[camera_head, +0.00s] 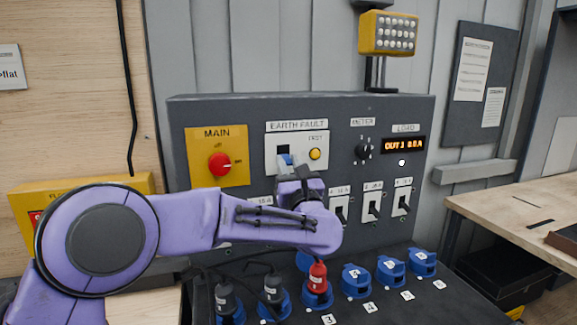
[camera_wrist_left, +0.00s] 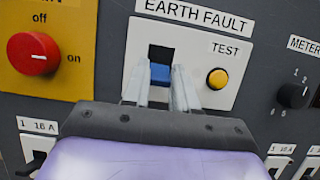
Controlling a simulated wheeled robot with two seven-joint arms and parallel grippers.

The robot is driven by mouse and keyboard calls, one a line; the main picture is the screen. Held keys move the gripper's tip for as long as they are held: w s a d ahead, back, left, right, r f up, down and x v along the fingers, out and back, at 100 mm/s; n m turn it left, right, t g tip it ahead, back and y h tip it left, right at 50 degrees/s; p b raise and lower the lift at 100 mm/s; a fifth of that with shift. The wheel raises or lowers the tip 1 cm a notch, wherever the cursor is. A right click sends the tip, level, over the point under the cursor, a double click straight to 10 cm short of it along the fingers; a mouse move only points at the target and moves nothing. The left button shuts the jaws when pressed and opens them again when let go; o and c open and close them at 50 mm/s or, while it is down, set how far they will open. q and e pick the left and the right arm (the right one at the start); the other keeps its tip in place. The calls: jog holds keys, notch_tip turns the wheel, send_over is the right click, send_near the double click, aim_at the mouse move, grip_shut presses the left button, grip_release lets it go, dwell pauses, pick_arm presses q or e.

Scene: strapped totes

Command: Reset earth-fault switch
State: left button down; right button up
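The earth-fault switch (camera_wrist_left: 160,74) is a blue lever in a black slot on a white plate labelled EARTH FAULT. The lever sits in the lower part of the slot, with dark slot showing above it. It also shows small in the head view (camera_head: 285,160), partly covered by my gripper. My left gripper (camera_wrist_left: 160,82) is in front of the plate, one pale finger on each side of the lever. The fingers are apart, and I see no clear grip on the lever. Whether they touch it or the plate, I cannot tell. My right gripper is in neither view.
A yellow TEST button (camera_wrist_left: 217,78) is right of the switch. A red MAIN knob (camera_head: 220,165) is on the left, a METER knob (camera_head: 363,150) on the right. Breaker switches (camera_head: 372,207) line the panel below. Blue sockets (camera_head: 355,280), some with plugs, stand in front.

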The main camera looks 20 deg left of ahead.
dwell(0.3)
pick_arm(q)
jog(key=shift+r+g+h+p, duration=0.3)
jog(key=shift+g+h, duration=0.2)
jog(key=shift+g, duration=0.4)
jog(key=shift+r+g+h+p, duration=0.5)
jog(key=shift+g+h+p, duration=0.2)
jog(key=shift+g, duration=0.3)
jog(key=shift+r+g+h+p, duration=0.55)
jog(key=shift+g+h+p, duration=0.15)
jog(key=shift+g+p, duration=0.4)
jog(key=shift+w+a+r+g+h+p, duration=0.1)
jog(key=shift+g+h+p, duration=0.3)
jog(key=shift+p, duration=0.2)
